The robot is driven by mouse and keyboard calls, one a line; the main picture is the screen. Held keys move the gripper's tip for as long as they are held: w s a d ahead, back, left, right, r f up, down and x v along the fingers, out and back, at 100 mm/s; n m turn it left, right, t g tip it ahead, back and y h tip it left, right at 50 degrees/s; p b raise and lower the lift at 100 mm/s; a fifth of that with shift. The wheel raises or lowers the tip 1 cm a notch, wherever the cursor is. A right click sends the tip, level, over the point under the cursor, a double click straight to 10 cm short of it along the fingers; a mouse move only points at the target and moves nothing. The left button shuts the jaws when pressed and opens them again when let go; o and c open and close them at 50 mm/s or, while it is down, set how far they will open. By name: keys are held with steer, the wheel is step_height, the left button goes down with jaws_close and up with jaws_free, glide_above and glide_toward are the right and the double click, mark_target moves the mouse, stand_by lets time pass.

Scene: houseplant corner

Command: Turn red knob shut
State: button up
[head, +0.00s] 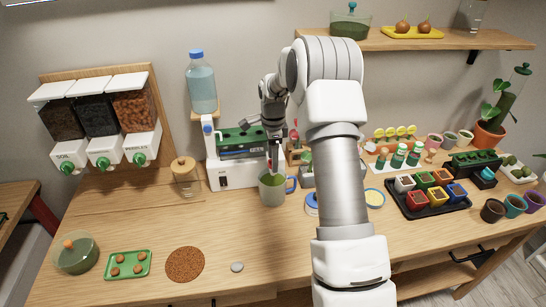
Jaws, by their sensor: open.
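A white machine with a dark green top (238,142) stands at the back of the bench, left of my arm. My gripper (274,153) points down at the machine's right front, above a grey-green mug (272,190) with a blue handle. Its jaws are open, though they show small and dark. A small red spot (268,163) shows right by the fingertips. It may be the red knob, but the gripper hides most of it. I cannot tell whether the fingers touch it or how far it is turned.
A blue-capped water bottle (201,84) stands above the machine's left side. A cork-topped jar (185,176) is left of it. A black tray of coloured pots (428,211) lies right of my arm. The front bench holds a cork mat (185,264) and a grey disc (237,267).

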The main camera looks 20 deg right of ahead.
jaws_close()
stand_by(0.3)
steer(key=shift+n, duration=0.3)
steer(key=n+b, duration=0.1)
steer(key=n, duration=0.3)
steer(key=shift+b, duration=0.3)
steer(key=n, duration=0.4)
steer(key=shift+n+b, duration=0.35)
steer(key=shift+n, duration=0.05)
steer(key=n, duration=0.4)
steer(key=shift+n, duration=0.3)
steer(key=shift+n+b, duration=0.3)
steer(key=shift+n, duration=1.9)
